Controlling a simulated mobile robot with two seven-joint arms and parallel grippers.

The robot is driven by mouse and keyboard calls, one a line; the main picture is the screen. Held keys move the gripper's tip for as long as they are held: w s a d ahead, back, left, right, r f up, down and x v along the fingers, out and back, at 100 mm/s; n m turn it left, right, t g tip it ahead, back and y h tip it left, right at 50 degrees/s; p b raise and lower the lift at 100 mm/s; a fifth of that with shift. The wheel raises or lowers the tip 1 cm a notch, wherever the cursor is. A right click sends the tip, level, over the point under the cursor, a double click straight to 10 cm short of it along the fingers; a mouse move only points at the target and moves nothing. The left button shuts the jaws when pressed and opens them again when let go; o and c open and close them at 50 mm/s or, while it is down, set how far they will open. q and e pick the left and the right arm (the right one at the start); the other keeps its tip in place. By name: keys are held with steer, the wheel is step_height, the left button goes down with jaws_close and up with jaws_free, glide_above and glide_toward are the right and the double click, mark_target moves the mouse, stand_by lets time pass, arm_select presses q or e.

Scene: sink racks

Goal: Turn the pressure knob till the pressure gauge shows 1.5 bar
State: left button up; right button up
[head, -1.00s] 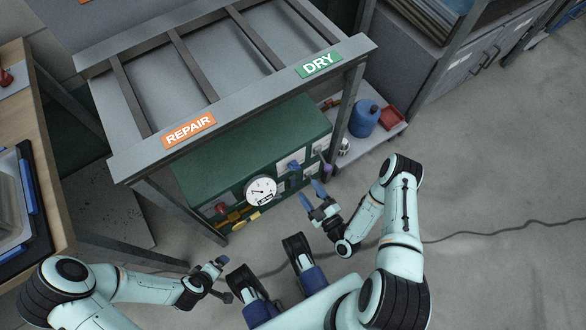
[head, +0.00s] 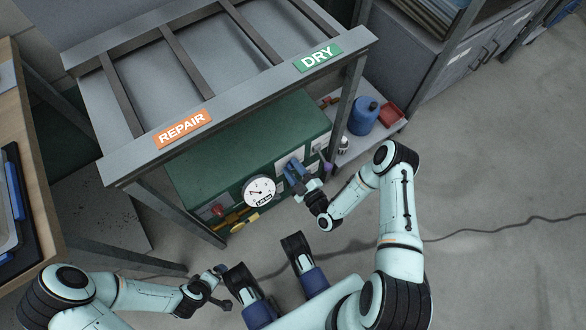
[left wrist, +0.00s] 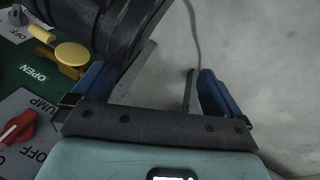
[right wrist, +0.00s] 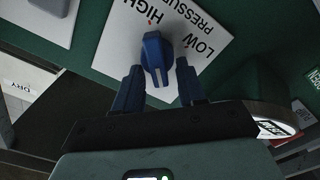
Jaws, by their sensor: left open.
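The blue pressure knob (right wrist: 154,58) shows in the right wrist view on a white plate (right wrist: 115,55) lettered HIGH, LOW and PRESSURE. My right gripper (right wrist: 158,74) is open, its fingertips on either side of the knob's near end with narrow gaps; I cannot tell whether they touch it. In the head view the right gripper (head: 295,172) is at the green box's front and covers the knob. The round white pressure gauge (head: 260,191) is left of it; its needle leans up-left, its scale too small to read. My left gripper (head: 222,270) is open and empty, low in front.
The green box (head: 225,155) sits under a grey rack with REPAIR and DRY labels. A red knob (left wrist: 18,128) and yellow valve handle (left wrist: 72,56) are on its panel. A rack leg (head: 180,215) stands at left. A cable (head: 500,229) crosses the floor.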

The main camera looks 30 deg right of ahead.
steer(key=c, duration=0.5)
steer(key=shift+d+r+m+p, duration=0.15)
steer(key=shift+m+p, duration=0.2)
steer(key=shift+m, duration=0.45)
steer(key=shift+d+m, duration=0.1)
steer(key=shift+m, duration=0.6)
arm_select(q)
steer(key=shift+w+d+r+t, duration=0.15)
steer(key=shift+w+r+t, duration=0.25)
steer(key=shift+w+r, duration=0.5)
arm_select(e)
steer(key=o, duration=1)
steer(key=shift+o, duration=0.2)
